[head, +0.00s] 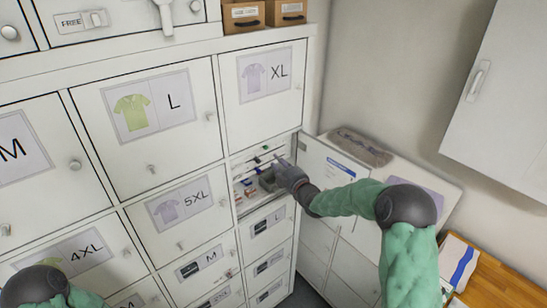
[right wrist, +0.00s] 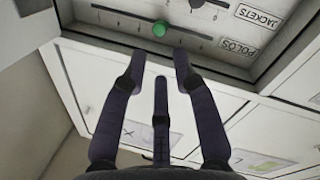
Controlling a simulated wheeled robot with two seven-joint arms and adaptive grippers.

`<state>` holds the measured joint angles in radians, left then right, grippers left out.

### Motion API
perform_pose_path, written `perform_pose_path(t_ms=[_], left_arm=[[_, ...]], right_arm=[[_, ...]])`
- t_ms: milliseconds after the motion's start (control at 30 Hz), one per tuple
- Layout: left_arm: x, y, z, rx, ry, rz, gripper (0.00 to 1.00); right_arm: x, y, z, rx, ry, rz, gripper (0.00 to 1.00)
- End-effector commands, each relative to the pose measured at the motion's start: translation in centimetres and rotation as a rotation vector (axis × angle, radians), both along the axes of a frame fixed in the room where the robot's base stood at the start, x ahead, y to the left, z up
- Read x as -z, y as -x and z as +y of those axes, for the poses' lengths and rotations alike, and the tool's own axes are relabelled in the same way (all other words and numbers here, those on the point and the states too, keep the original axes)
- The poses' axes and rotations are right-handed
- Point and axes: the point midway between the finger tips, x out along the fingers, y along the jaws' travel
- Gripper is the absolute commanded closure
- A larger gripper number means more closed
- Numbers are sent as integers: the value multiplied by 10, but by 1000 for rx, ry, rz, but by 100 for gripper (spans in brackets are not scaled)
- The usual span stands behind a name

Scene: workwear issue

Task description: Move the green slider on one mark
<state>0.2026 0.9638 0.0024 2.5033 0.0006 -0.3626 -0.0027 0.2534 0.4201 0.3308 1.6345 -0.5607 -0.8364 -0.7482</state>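The green slider (right wrist: 158,29) is a round knob on a dark rail (right wrist: 130,18) with small marks, beside the label POLOS (right wrist: 231,43). In the right wrist view it lies just beyond my right gripper (right wrist: 160,62), roughly in line with the gap between the fingertips. The fingers are apart with nothing visible between them, and I see no clear contact with the knob. My left gripper is out of view.
A second rail, labelled JACKETS (right wrist: 257,17), runs alongside. The compartment's open door (head: 330,165) stands to the right of my right gripper. Closed locker doors, such as the L door (head: 150,155), surround the opening. A wooden surface (head: 495,285) is at lower right.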

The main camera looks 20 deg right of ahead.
Motion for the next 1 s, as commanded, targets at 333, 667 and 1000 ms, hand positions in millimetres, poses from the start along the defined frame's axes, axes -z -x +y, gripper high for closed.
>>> perform_pose_path(t_ms=[333, 667, 1000], left_arm=[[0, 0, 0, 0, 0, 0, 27], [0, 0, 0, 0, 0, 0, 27], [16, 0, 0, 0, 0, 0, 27]], right_arm=[[0, 31, -5, 0, 0, 0, 71], [0, 32, -5, 0, 0, 0, 71], [44, 37, 3, 0, -53, 71, 71]])
